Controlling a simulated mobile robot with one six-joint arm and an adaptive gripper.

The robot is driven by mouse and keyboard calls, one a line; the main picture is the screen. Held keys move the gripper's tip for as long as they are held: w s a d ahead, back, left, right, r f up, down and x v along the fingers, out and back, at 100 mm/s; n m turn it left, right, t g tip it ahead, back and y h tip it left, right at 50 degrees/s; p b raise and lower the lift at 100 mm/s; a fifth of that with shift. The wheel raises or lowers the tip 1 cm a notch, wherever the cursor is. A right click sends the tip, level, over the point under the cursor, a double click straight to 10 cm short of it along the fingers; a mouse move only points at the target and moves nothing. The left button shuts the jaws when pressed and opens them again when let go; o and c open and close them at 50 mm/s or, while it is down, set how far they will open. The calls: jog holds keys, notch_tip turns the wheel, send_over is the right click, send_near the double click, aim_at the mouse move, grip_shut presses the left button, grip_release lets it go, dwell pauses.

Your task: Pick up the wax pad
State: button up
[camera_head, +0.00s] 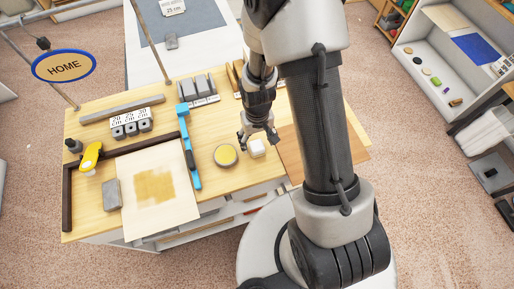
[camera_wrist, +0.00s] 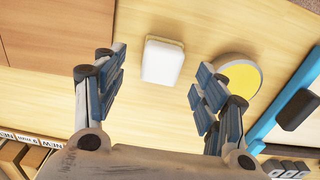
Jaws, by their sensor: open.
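A small white rounded block (camera_head: 257,148), which looks like the wax pad, sits on the wooden bench near its front edge. In the wrist view the white block (camera_wrist: 162,61) lies ahead of the fingertips, between their lines, with a cream band along its far edge. My gripper (camera_head: 258,139) is above the bench close behind the block. In the wrist view my gripper (camera_wrist: 158,85) is open and empty, its fingers apart on either side. A round tin with a yellow face (camera_head: 226,155) stands just left of the block; the tin (camera_wrist: 240,77) is partly behind the right finger.
A blue bar tool (camera_head: 189,150) lies left of the tin. A sheet with a yellow-brown patch (camera_head: 155,189), a grey block (camera_head: 112,194) and a dark frame (camera_head: 68,190) are further left. A brown board (camera_head: 290,150) lies right of the block.

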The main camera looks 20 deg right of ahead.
aim_at(257, 145)
notch_tip(257, 145, down, 4)
jog(key=shift+a+r+b, duration=0.1)
jog(key=shift+b, duration=0.25)
jog(key=shift+c, duration=0.6)
jog(key=c, duration=1.1)
jog(key=shift+r, duration=0.15)
notch_tip(257, 145, up, 20)
jog(key=p, duration=0.4)
jog(key=shift+p, duration=0.35)
